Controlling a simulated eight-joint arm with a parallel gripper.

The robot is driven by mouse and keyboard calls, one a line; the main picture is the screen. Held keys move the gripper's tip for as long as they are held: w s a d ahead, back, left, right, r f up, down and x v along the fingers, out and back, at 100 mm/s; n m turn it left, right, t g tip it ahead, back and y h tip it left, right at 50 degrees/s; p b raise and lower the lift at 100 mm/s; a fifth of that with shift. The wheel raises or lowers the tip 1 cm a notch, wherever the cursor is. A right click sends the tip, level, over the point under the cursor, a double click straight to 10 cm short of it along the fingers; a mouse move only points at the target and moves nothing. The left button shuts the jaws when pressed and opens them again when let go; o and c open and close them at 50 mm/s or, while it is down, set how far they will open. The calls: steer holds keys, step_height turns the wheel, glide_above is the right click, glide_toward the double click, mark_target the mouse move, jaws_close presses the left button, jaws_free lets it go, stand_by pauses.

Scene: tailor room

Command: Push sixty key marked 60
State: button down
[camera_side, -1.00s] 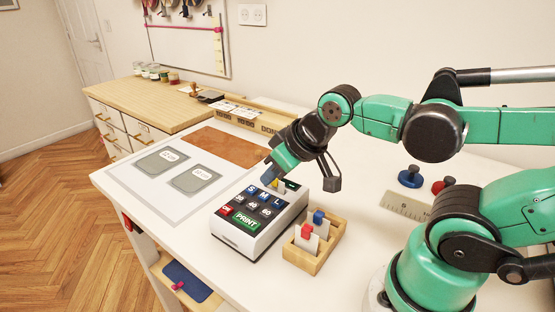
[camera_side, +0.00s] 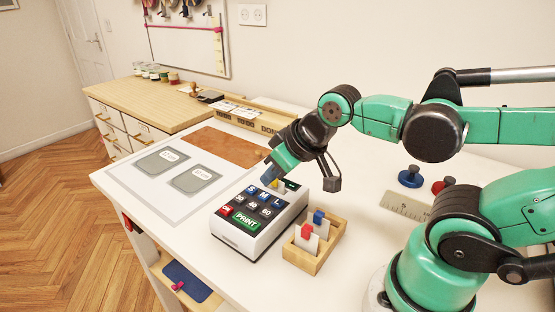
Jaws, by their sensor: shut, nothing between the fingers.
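A white label printer (camera_side: 262,240) with a black keypad stands on the white table. Its back row has blue keys S, M and L. The row in front has dark number keys, too small to read surely; the right one (camera_side: 265,211) appears to be the sixty key. A red key and a green PRINT key are at the front. My gripper (camera_side: 269,179) is shut and empty, pointing down over the back of the printer, behind the blue keys. It hides part of the display area. I cannot tell whether its tip touches the printer. The number keys are uncovered.
A wooden holder (camera_side: 325,252) with red and blue tabbed cards stands close to the printer's right. Two grey pads (camera_side: 195,180) lie to the left, a brown mat (camera_side: 226,147) behind. A ruler (camera_side: 405,206) and blue and red knobbed pieces lie to the right.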

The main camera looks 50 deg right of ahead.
mark_target(268, 216)
stand_by(0.3)
steer(key=r+n+h, duration=0.1)
steer(key=n, duration=0.6)
steer(key=r+n+h, duration=0.1)
steer(key=n, duration=0.6)
steer(key=w+r+n+t+h, duration=0.1)
steer(key=n, duration=0.7)
steer(key=shift+h, duration=0.4)
steer(key=shift+f, duration=0.15)
steer(key=shift+f, duration=4.3)
steer(key=shift+f, duration=0.45)
steer(key=shift+r, duration=0.15)
